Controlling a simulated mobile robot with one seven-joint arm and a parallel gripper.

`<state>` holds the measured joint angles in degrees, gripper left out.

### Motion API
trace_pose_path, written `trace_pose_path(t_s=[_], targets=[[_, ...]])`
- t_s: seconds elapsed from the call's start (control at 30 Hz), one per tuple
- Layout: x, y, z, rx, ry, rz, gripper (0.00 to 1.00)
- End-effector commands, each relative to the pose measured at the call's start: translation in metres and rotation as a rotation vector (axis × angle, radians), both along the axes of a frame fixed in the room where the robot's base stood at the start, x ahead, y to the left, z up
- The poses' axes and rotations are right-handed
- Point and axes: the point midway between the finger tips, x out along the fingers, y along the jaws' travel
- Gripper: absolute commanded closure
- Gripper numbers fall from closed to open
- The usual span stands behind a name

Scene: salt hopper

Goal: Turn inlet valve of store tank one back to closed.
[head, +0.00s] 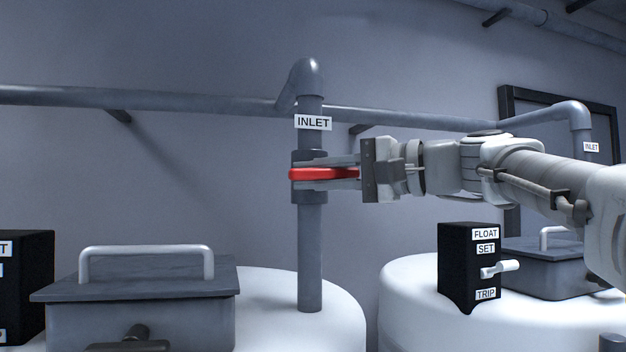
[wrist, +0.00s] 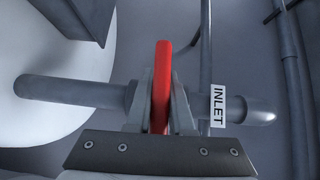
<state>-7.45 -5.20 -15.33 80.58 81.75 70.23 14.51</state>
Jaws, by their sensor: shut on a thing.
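The inlet valve's red handle (head: 322,174) sits on a grey valve body (head: 309,157) on the vertical inlet pipe, below an INLET label (head: 313,123). The handle points to the right, across the pipe, in the head view. My gripper (head: 330,174) reaches in from the right and is shut on the red handle, one finger above it and one below. In the wrist view the red handle (wrist: 162,85) stands between my two fingers, and the INLET label (wrist: 217,105) is to its right. The handle's pivot is partly hidden by my fingers.
The pipe drops onto a white tank (head: 285,305) with a grey hatch (head: 135,278) and bar handle. A second white tank (head: 405,275) at right carries a black float switch box (head: 455,265), below my arm. A horizontal pipe (head: 190,102) runs along the wall.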

Motion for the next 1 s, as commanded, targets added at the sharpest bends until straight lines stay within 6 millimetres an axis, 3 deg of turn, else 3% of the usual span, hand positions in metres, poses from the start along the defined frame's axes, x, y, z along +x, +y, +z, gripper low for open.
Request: trace_pose_path(t_s=[0.3,0.33,0.5,0.83,1.0], targets=[[0.000,0.000,0.000,0.000,0.001,0.000,1.00],[0.000,0.000,0.000,0.000,0.000,0.000,0.76],[0.000,0.000,0.000,0.000,0.000,0.000,0.50],[-0.002,-0.003,0.000,0.000,-0.001,0.000,0.50],[-0.012,-0.023,0.000,0.000,-0.002,-0.003,0.50]])
